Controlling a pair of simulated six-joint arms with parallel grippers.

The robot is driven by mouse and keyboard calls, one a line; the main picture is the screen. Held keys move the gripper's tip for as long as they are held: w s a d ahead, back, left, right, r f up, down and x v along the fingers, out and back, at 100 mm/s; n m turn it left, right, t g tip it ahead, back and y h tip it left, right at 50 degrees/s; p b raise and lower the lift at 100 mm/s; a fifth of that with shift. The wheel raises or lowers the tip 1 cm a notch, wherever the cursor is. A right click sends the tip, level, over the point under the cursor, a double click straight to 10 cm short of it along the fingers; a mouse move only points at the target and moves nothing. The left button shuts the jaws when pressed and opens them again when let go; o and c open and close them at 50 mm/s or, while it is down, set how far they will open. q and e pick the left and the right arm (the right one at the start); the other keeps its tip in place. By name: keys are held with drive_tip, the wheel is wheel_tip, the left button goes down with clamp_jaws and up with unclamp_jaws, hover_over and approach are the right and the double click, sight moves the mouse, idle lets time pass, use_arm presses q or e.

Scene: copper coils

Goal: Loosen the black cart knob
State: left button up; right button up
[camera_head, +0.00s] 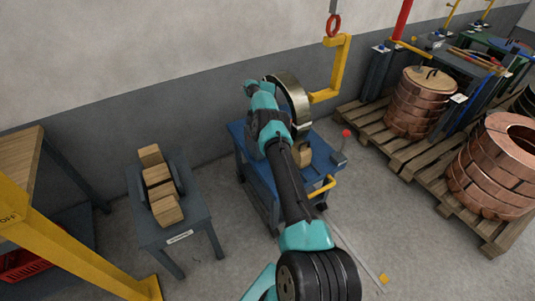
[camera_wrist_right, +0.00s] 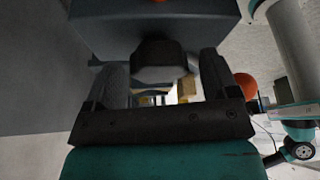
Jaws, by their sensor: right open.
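The black knob (camera_wrist_right: 158,58) shows in the right wrist view, below a dark grey block-like part and with a paler lower face. My right gripper (camera_wrist_right: 165,78) is open, with one finger on each side of the knob. I cannot tell whether either finger touches it. In the head view my arm reaches over the blue cart (camera_head: 240,133); the gripper and the knob cannot be made out there. My left gripper is not in view.
A metal ring (camera_head: 291,93) stands upright at the cart, beside a yellow hook (camera_head: 340,70). A red ball-topped lever (camera_head: 346,133) is on the cart's right. A small table (camera_head: 170,232) holds wooden blocks. Copper coils (camera_head: 425,90) sit on pallets at right.

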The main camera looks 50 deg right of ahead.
drive_tip(key=m+t, duration=0.1)
drive_tip(key=m, duration=0.2)
drive_tip(key=m+t+h, duration=0.1)
drive_tip(key=m, duration=0.2)
drive_tip(key=shift+s, duration=0.1)
drive_tip(key=m+t+h, duration=0.1)
drive_tip(key=m, duration=0.2)
drive_tip(key=m+h, duration=0.1)
drive_tip(key=m, duration=0.2)
drive_tip(key=shift+a+m+t, duration=0.15)
drive_tip(key=shift+m+t, duration=0.25)
drive_tip(key=shift+a+m+h, duration=0.1)
drive_tip(key=shift+m+h, duration=0.55)
drive_tip(key=shift+m, duration=0.85)
drive_tip(key=shift+m+h, duration=0.65)
drive_tip(key=shift+m, duration=0.85)
drive_tip(key=shift+m+g+h, duration=0.25)
drive_tip(key=shift+m+h, duration=0.25)
drive_tip(key=shift+m, duration=1)
drive_tip(key=shift+m+g+h, duration=0.25)
drive_tip(key=shift+m+h, duration=0.25)
drive_tip(key=shift+m, duration=1)
